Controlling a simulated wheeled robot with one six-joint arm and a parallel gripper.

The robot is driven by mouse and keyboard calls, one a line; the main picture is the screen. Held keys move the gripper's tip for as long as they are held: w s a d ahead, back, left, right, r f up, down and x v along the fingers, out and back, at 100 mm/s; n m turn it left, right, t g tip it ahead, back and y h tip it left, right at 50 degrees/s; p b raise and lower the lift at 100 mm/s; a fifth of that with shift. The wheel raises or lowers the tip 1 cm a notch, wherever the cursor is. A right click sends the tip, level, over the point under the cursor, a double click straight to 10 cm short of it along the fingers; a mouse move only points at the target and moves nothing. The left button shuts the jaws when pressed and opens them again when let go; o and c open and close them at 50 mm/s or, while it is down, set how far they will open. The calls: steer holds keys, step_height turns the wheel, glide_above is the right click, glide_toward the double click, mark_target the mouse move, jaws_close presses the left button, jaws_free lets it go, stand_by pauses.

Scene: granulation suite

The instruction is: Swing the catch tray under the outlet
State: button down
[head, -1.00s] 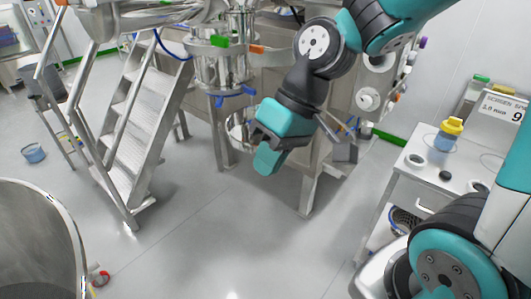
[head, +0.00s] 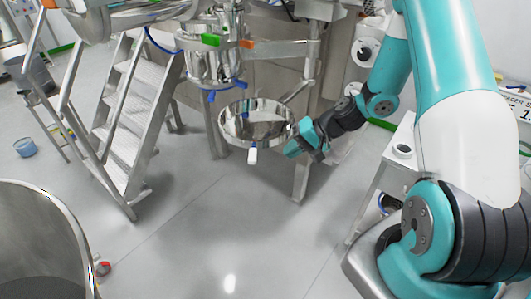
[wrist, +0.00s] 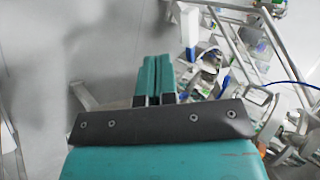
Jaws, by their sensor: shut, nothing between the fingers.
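The catch tray (head: 233,137) is a round, shiny steel bowl on a bracket, low beside the vessel in the head view. Its white and blue handle (head: 252,155) hangs at the front rim. The outlet (head: 225,83), with blue clamps, is above and left of the bowl's middle. I cannot tell exactly how far they are offset. My gripper (head: 291,151) is shut and empty, just right of the handle and near the bowl's right rim. In the wrist view its closed teal fingers (wrist: 155,78) point toward a white and blue part (wrist: 188,27), apparently the handle; contact is unclear.
Steel steps (head: 122,150) stand left of the vessel. A frame leg (head: 301,180) stands behind my gripper. A large steel drum (head: 40,225) fills the lower left. A white bench (head: 385,175) is at the right. The floor in front is clear.

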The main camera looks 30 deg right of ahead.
steer(key=w+a+f+p, duration=0.3)
steer(key=a, duration=0.3)
steer(key=shift+w, duration=0.35)
